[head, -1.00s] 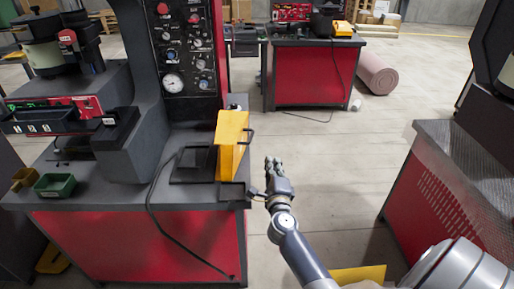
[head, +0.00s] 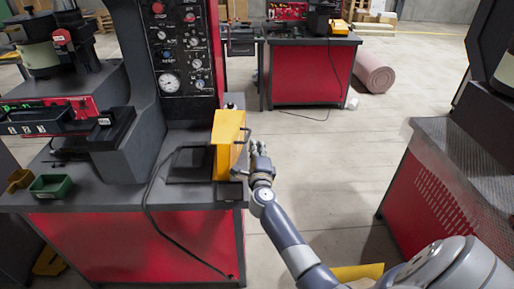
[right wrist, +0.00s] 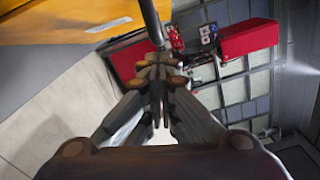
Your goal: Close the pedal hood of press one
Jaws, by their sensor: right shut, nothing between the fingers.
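The yellow pedal hood (head: 227,146) stands raised on the front right corner of the press bench (head: 120,222). A dark handle bar sticks out from its right side. The black pedal base (head: 188,167) lies flat to the left of the hood. My right gripper (head: 256,148) is just right of the hood, near the handle. In the right wrist view my gripper (right wrist: 158,70) is shut and empty, with the dark handle bar (right wrist: 152,22) right at its fingertips. I cannot tell whether they touch. The hood's yellow side (right wrist: 60,20) fills the upper left there. My left gripper is not in view.
The press column with its gauge panel (head: 188,60) rises behind the pedal. A green bin (head: 51,187) sits at the bench's left. A black cable hangs over the front edge. Another red bench (head: 430,180) stands at right, with free floor between.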

